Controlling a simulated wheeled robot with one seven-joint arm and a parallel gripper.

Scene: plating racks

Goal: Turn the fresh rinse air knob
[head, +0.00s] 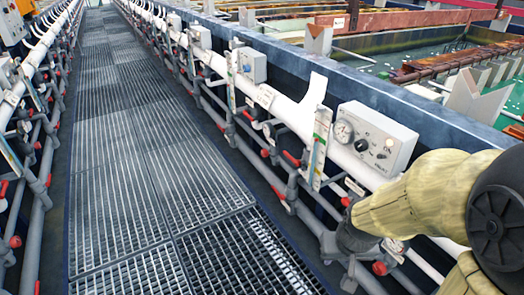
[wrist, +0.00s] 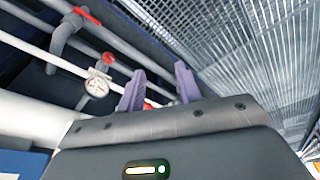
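My gripper (wrist: 160,80) is open in the wrist view, its two purple-grey fingers apart with nothing held. A small red part shows behind and between the fingers, partly hidden. A red knob (wrist: 108,58) sits above a round gauge (wrist: 97,87) left of the fingers, and a red handle (wrist: 88,14) is on a grey pipe farther up. In the head view my gripper (head: 352,238) is dark, beside the pipes below the grey control box (head: 375,138), which has a gauge and a black knob (head: 361,145). I cannot read which knob is the fresh rinse air one.
A metal grating walkway (head: 140,150) runs clear away from me. Pipes with several red valve handles line both sides. A white pipe (head: 290,115) and a tank wall run along the right, with a tank of green liquid (head: 400,55) behind.

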